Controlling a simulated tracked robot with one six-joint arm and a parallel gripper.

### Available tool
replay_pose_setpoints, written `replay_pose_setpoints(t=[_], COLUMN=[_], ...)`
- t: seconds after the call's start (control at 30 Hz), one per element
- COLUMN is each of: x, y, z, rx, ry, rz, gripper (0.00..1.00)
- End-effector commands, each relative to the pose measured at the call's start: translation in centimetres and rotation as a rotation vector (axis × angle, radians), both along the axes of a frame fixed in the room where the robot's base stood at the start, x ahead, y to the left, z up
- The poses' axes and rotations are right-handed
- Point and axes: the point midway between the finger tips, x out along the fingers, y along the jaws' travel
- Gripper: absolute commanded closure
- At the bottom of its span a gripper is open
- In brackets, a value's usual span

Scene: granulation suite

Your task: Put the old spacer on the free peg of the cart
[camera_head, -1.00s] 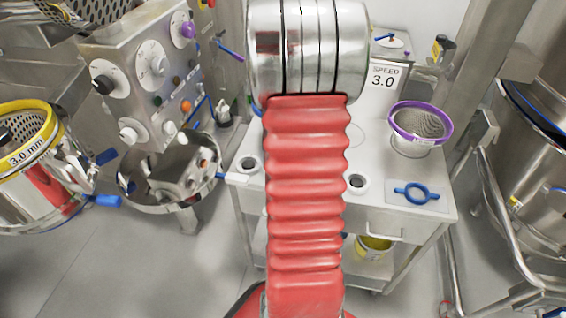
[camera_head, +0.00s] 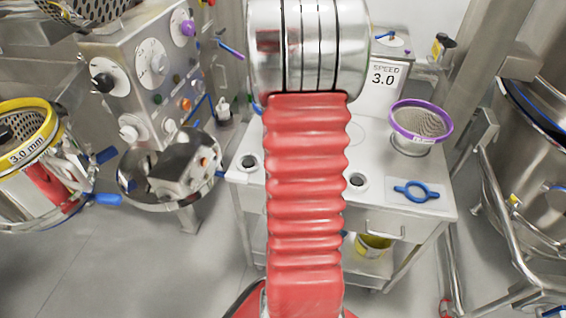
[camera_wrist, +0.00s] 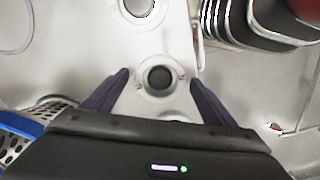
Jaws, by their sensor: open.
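In the wrist view my gripper (camera_wrist: 160,88) is open, with one dark finger on each side of a round pale collar with a dark centre (camera_wrist: 159,77). The fingers do not visibly touch it. I cannot tell whether this is the old spacer or a bare peg. A second pale round piece (camera_wrist: 137,8) is cut by the top edge.
A blue-rimmed mesh part (camera_wrist: 22,125) is close to my gripper's left. A speed sign (camera_head: 384,76) stands at the back. A steel vessel (camera_head: 540,150) is at right.

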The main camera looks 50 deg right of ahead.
Motion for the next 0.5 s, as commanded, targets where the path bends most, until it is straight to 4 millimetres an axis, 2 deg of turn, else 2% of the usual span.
replay_pose_setpoints(t=[0.27, 0.5], x=[0.0, 0.1], y=[-0.1, -0.1], z=[1.4, 5.1], rx=[-0.002, -0.004], ry=[-0.002, -0.003], rz=[0.0, 0.0], gripper=[0.21, 0.21])
